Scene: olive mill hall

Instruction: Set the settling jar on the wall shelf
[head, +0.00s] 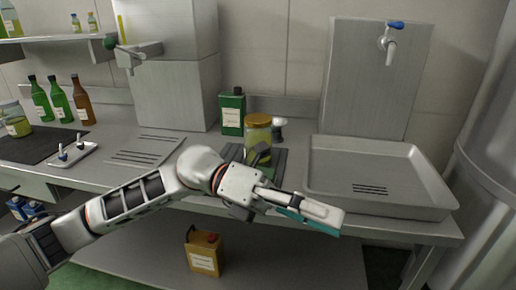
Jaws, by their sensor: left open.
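A glass jar (257,138) with an amber-brown lid and yellow-green contents stands on the steel counter, at a dark ribbed mat, in the middle of the head view. I take it to be the settling jar; its lower part is partly hidden by my gripper. My left gripper (290,188) is open, in front of the jar. One long finger with a teal pad reaches to the right, and a dark part shows close to the jar. I cannot tell whether it touches the jar. The wall shelf (50,39) is at the upper left. My right gripper is not in view.
A dark green can (232,112) stands just behind the jar. A steel sink tray (385,205) with a tap (390,38) above is at right. Several bottles (60,100) and a small white tray (72,154) are at left. Small bottles (92,22) stand on the shelf.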

